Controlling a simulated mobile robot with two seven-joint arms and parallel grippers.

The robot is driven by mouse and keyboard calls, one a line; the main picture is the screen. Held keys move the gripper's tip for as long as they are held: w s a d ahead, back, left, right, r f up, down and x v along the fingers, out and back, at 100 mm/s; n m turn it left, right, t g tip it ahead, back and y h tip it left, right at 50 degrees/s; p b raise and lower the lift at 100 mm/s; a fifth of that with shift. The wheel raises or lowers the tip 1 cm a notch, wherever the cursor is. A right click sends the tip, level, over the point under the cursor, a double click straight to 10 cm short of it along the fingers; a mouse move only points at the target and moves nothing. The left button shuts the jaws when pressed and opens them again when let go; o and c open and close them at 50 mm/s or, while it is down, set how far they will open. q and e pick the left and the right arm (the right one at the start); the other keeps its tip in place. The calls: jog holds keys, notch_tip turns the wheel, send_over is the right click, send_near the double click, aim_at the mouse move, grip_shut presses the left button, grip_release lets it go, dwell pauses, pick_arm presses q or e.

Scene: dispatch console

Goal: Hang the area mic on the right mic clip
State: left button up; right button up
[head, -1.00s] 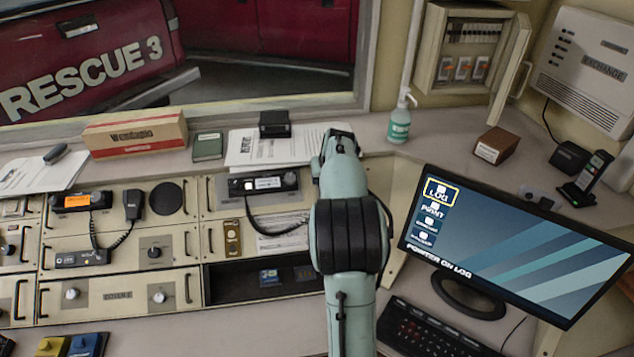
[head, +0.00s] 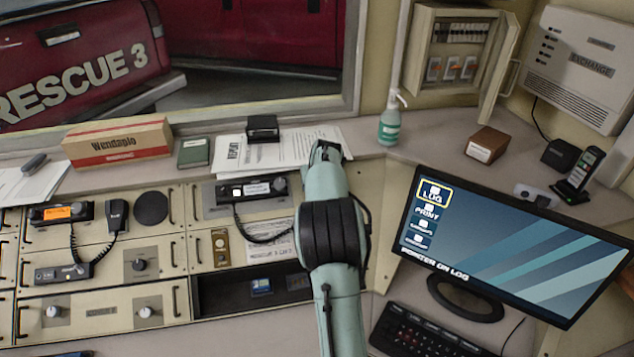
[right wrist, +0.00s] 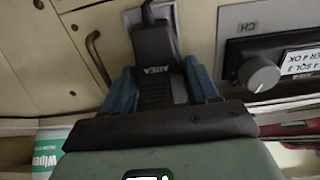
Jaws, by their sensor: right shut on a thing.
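The area mic (right wrist: 155,42) is a black hand mic with an upside-down AREA label in the right wrist view. My right gripper (right wrist: 160,75) is shut on it, with a blue finger on each side. A cord leaves its top end. A small grey plate lies behind the mic against the cream panel; I cannot tell whether the mic touches it or whether it is the right clip. In the head view my right arm hides the gripper and mic. The right-hand radio (head: 252,189) has a coiled cord running behind my arm. My left gripper is not in view.
Another black mic (head: 117,214) hangs on the panel at left beside a round speaker (head: 151,208). A monitor (head: 510,245) and keyboard (head: 425,330) stand right of my arm. A channel knob (right wrist: 258,75) and a wipes tub (right wrist: 50,150) flank the gripper in the wrist view.

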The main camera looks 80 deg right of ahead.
jog(key=shift+f, duration=0.35)
jog(key=o, duration=1.2)
jog(key=shift+o, duration=0.2)
jog(key=v, duration=1.3)
jog(key=shift+s+r, duration=0.15)
jog(key=shift+r, duration=0.05)
